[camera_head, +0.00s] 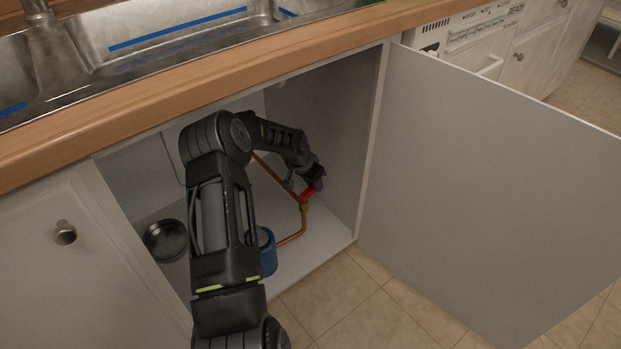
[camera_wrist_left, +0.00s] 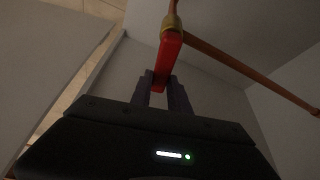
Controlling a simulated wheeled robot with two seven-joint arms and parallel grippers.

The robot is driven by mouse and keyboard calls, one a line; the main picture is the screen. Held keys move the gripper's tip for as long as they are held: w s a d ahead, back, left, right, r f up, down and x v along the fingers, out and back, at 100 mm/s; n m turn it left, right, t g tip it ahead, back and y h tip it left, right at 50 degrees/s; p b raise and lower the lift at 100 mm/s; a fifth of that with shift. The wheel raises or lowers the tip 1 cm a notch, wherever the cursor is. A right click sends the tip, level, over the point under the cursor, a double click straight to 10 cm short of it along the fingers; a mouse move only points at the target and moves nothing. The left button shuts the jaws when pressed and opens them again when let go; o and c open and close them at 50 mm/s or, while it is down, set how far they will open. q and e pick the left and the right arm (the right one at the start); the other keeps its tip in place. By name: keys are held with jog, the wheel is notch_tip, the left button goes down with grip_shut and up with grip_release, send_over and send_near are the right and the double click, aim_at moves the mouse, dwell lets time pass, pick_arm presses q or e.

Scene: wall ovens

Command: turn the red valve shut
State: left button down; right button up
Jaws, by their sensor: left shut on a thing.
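The red valve handle (camera_head: 307,193) sits on a copper pipe (camera_head: 303,222) inside the open cabinet under the sink. My left arm reaches into the cabinet, and my left gripper (camera_head: 314,182) is at the handle. In the left wrist view the red handle (camera_wrist_left: 170,57) runs down from a brass fitting (camera_wrist_left: 172,22) on the pipe. The fingers of my left gripper (camera_wrist_left: 164,92) are on both sides of the handle's lower end, shut on it. My right gripper is in neither view.
A blue container (camera_head: 267,252) and a round metal pan (camera_head: 166,240) stand on the cabinet floor. The open cabinet door (camera_head: 490,180) extends at the right. The wooden counter edge (camera_head: 200,88) lies above the opening. The tiled floor (camera_head: 350,300) in front is clear.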

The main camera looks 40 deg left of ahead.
pick_arm(q)
jog(key=shift+d+m+h, duration=0.5)
jog(key=shift+d+m, duration=0.05)
jog(key=shift+m, duration=0.75)
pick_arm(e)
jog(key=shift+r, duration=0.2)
pick_arm(q)
jog(key=c, duration=1.2)
grip_release()
jog(key=shift+c, duration=0.2)
